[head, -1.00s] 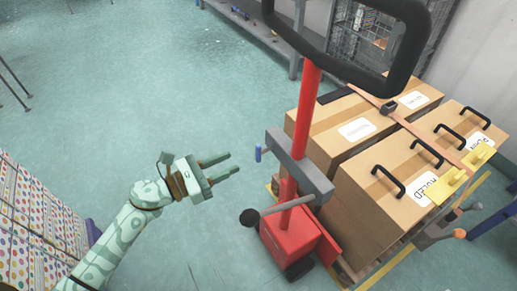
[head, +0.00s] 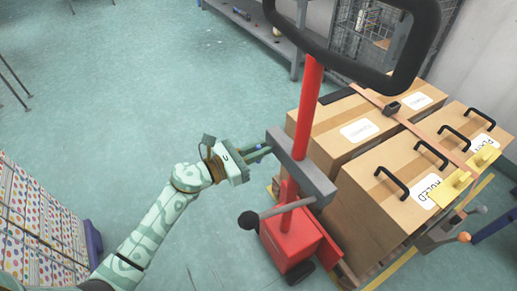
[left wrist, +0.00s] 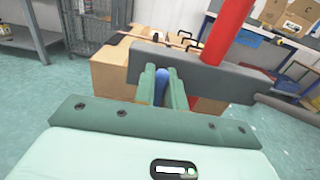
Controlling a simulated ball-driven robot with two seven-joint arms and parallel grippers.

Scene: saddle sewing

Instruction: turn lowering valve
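The lowering valve looks like a small blue handle (head: 264,149) on the left end of the grey crossbar (head: 303,172) of a red lifting truck (head: 295,240). My left gripper (head: 260,152) has its fingers at this handle. In the left wrist view the blue handle (left wrist: 161,86) stands upright between the two green fingers (left wrist: 162,88), which are close together on both sides of it. The fingers look shut on it. The grey crossbar (left wrist: 205,72) lies just beyond the fingertips. My right gripper is in neither view.
A black loop handle (head: 405,75) tops the red mast. Cardboard boxes (head: 385,205) stand on a pallet to the right. The floor to the left is open.

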